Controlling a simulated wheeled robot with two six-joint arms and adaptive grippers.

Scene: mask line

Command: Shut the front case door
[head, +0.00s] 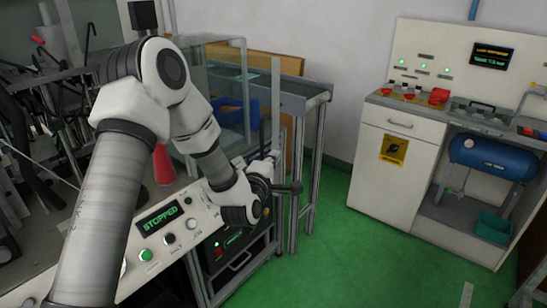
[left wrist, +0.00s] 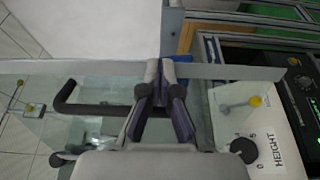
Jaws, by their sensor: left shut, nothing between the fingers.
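The clear-walled case (head: 228,95) stands behind my left arm in the head view. A grey upright strip (head: 276,105), which looks like the edge of its front door, stands at its right. In the left wrist view a clear panel (left wrist: 95,135) with a pale edge strip and a dark bar handle (left wrist: 62,95) lies left of my fingers. My left gripper (head: 264,178) is low beside the strip. In the left wrist view its fingers (left wrist: 163,68) are shut and empty, in front of the pale strip; whether they touch it I cannot tell. My right gripper is not in view.
A control panel (head: 183,240) reading STOPPED, with knobs, lies below my arm. A red cone (head: 162,165) stands behind it. A metal-framed conveyor (head: 305,100) runs behind the case. A white bench (head: 385,150) stands at the right, with clear green floor (head: 345,250) before it.

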